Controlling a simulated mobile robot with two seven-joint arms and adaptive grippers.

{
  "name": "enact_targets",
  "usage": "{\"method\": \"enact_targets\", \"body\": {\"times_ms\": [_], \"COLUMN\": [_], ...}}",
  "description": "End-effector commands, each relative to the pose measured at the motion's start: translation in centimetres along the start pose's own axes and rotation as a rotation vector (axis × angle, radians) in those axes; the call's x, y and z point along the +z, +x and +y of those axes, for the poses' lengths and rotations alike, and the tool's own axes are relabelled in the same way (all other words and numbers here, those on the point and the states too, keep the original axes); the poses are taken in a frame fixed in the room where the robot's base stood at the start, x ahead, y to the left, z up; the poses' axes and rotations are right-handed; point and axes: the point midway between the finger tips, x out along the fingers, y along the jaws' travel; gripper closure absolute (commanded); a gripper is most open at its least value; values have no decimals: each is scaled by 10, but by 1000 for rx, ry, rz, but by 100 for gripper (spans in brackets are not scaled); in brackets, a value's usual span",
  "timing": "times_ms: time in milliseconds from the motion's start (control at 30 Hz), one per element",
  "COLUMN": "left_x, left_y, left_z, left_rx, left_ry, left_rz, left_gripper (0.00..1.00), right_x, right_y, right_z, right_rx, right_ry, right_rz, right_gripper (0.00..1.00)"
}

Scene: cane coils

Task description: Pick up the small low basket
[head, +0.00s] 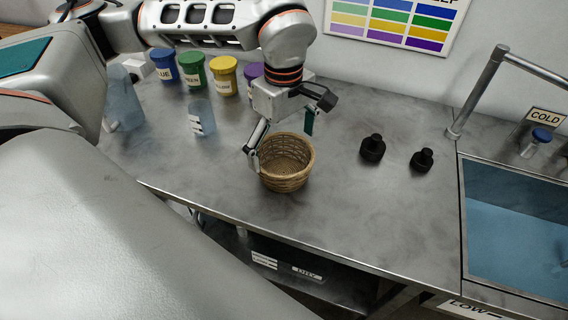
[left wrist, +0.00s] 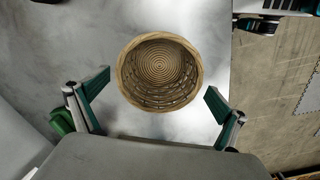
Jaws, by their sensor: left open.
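The small low basket (head: 287,181) is a round, woven tan basket standing upright on the grey counter. In the left wrist view the basket (left wrist: 160,72) is seen from above, empty, with a coiled bottom. My left gripper (head: 282,146) is open above and at the basket in the head view, with one finger by its left side and the other behind it. In the left wrist view the open fingers (left wrist: 152,105) are spread wide on either side of the basket's near edge, with nothing between them held. My right gripper is not in view.
Blue, green, yellow and purple lidded jars (head: 193,72) stand at the back left, with clear beakers (head: 201,118) near them. Two black knobs (head: 373,148) are right of the basket. A water-filled sink (head: 515,225) is at the far right. The counter's front edge is close.

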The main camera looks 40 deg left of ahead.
Motion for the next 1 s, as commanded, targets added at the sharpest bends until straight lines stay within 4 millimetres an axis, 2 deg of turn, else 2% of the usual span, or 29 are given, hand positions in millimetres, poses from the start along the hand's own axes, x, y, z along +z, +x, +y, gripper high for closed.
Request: {"method": "enact_targets", "body": {"times_ms": [133, 400, 433, 500, 567, 1000], "left_x": [0, 0, 0, 0, 0, 0], "left_y": [17, 19, 19, 19, 19, 14], "left_z": [0, 0, 0, 0, 0, 1], "left_rx": [-2, 2, 2, 2, 2, 2], "left_ry": [0, 0, 0, 0, 0, -1], "left_rz": [-1, -1, -1, -1, -1, -1], "left_gripper": [0, 0, 3, 21, 34, 34], "right_x": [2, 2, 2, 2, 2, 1], "right_y": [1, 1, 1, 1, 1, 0], "right_z": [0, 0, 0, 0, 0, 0], "right_rx": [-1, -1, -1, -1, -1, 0], "right_ry": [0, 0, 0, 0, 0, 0], "right_rz": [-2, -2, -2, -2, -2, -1], "right_gripper": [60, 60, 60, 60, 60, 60]}}
